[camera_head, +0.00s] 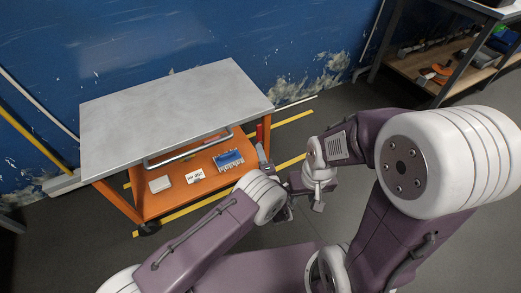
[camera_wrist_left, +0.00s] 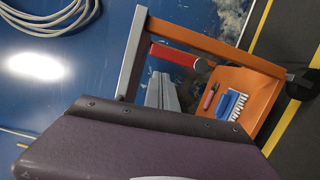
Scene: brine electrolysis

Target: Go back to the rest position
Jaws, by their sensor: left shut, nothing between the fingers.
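My left gripper (camera_head: 264,158) is beside the right end of the orange cart, in front of its lower shelf. In the left wrist view its two grey fingers (camera_wrist_left: 161,90) are together with nothing between them. My right gripper (camera_head: 317,200) is to the right of the left one, over the floor.
The cart has a bare grey top (camera_head: 170,110) and an orange lower shelf (camera_head: 160,204). A shelving unit (camera_head: 425,65) stands at the back right. A blue wall (camera_head: 150,35) is behind.

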